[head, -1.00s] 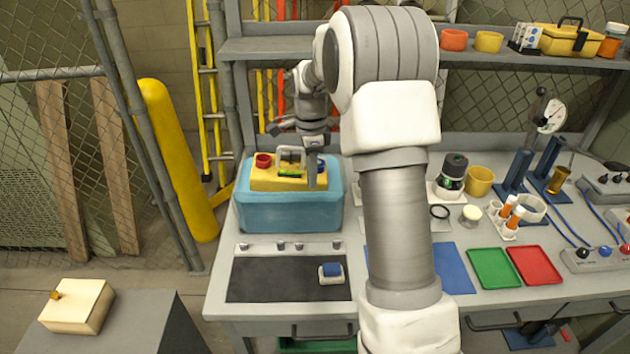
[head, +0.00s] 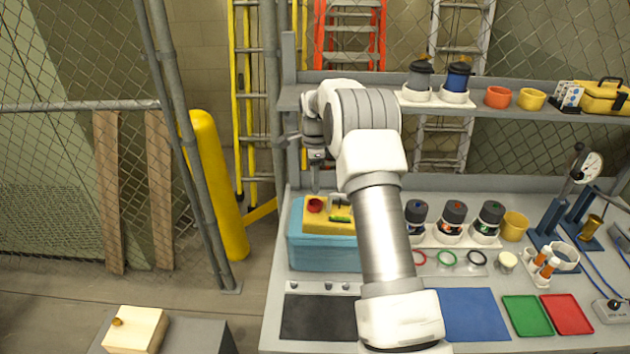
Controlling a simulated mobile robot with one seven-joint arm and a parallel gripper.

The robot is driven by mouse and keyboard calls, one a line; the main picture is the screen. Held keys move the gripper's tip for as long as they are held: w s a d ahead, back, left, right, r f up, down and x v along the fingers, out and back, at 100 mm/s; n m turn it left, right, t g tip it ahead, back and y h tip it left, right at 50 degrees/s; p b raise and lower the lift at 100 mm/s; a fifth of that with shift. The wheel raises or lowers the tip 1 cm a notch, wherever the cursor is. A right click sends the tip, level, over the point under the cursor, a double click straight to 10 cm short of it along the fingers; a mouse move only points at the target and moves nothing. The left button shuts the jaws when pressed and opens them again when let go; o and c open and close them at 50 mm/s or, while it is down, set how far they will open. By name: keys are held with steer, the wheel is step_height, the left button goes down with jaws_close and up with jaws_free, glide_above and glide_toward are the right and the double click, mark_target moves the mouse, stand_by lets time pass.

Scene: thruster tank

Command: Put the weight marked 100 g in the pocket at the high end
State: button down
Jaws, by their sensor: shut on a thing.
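A yellow float (head: 313,228) sits on top of the light-blue tank (head: 320,256). A red cup-like pocket (head: 316,204) is at its left end, and a green level strip (head: 341,219) lies near its middle. My arm hides its right end, so I cannot tell which end is higher. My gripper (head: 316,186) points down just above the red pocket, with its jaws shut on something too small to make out. I cannot read a 100 g mark anywhere.
A dark mat (head: 316,320) lies in front of the tank, partly behind my arm. To the right are several dark-lidded jars (head: 453,215), a blue mat (head: 474,318) and green (head: 526,316) and red trays (head: 565,312). A shelf (head: 390,108) runs behind. A pale box (head: 135,330) stands at lower left.

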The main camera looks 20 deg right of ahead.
mark_target(315, 199)
steer(key=shift+w+f, duration=0.15)
steer(key=shift+w, duration=0.05)
steer(key=shift+f+b, duration=1.25)
steer(key=shift+f, duration=0.7)
steer(key=shift+f, duration=0.2)
steer(key=shift+f+b, duration=0.4)
steer(key=shift+f, duration=0.3)
steer(key=shift+s+f+b, duration=0.1)
steer(key=shift+f+b, duration=0.25)
steer(key=shift+b, duration=0.05)
